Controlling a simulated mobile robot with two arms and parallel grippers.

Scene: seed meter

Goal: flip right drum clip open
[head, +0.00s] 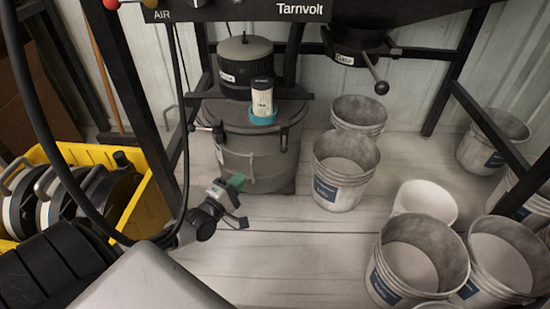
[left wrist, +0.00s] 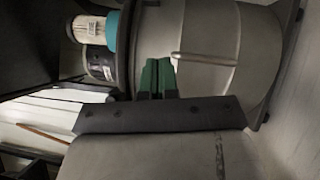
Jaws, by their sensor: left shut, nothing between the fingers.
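The grey drum (head: 262,165) stands on the floor under the frame; its side also fills much of the left wrist view (left wrist: 225,30). A small dark clip (head: 284,143) sits at the right of its rim, too small to tell open or shut. Another clip shows at the rim's left (head: 217,131). My left gripper (head: 236,182) is low in front of the drum, its green fingertips together and empty. In the left wrist view the fingertips (left wrist: 157,76) are before the drum wall; I cannot tell whether they touch it. My right gripper is out of view.
A white canister (head: 262,100) in a teal ring and a black lidded cylinder (head: 243,82) are on the drum top. Several buckets (head: 342,190) stand to the right. A yellow crate (head: 150,208) is at the left. Black frame legs (head: 125,85) flank the drum.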

